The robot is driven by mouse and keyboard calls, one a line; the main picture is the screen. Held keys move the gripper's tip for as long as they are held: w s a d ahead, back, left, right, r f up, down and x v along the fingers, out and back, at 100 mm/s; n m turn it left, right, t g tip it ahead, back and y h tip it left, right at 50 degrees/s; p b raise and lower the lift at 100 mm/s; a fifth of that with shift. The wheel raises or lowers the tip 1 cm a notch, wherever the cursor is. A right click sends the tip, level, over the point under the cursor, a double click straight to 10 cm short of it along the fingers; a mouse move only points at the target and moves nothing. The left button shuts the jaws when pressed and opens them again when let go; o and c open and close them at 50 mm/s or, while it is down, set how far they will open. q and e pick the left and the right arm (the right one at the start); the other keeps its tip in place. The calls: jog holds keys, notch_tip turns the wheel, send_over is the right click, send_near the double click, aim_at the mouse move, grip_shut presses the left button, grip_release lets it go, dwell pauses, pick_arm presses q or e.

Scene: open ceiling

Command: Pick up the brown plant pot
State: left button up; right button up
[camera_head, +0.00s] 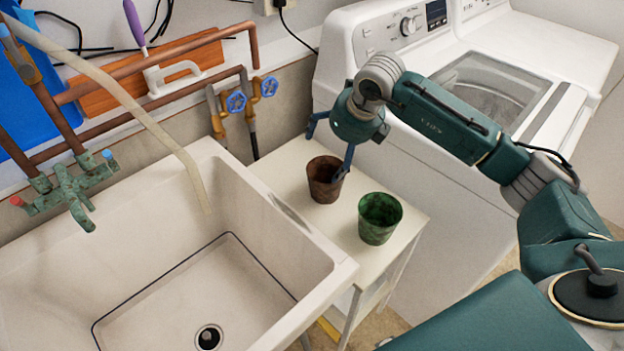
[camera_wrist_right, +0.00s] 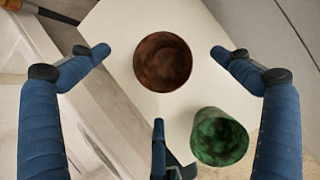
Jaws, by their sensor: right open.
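The brown plant pot (camera_head: 323,180) stands upright on a small white table (camera_head: 290,165) between the sink and the washing machine. In the right wrist view the pot (camera_wrist_right: 162,62) is seen from above, its dark opening facing the camera. My right gripper (camera_head: 330,150) is open just above the pot. In the wrist view its blue fingers (camera_wrist_right: 160,70) are spread to either side of the pot, with clear gaps, and a third finger shows below it. The gripper holds nothing. My left gripper is not in view.
A green pot (camera_head: 379,220) stands close to the brown pot, nearer the table's front edge. A white sink (camera_head: 255,205) borders the table on the left, and a white washing machine (camera_head: 420,165) on the right. Pipes with blue valves (camera_head: 236,102) run along the wall behind.

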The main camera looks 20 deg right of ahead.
send_near(326, 170)
jog(key=s+a, duration=0.1)
jog(key=a, duration=0.1)
jog(key=x, duration=0.1)
jog(key=p+x, duration=0.1)
jog(key=x, duration=0.1)
jog(key=p+x, duration=0.1)
jog(key=shift+s+a+f, duration=0.15)
jog(key=shift+s+f, duration=0.1)
jog(key=shift+f, duration=0.2)
jog(key=shift+w+f, duration=0.15)
jog(key=shift+f, duration=0.05)
jog(key=c, duration=1.2)
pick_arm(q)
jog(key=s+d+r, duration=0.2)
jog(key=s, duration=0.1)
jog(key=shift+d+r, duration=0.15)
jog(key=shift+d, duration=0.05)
pick_arm(e)
jog(key=shift+c, duration=0.4)
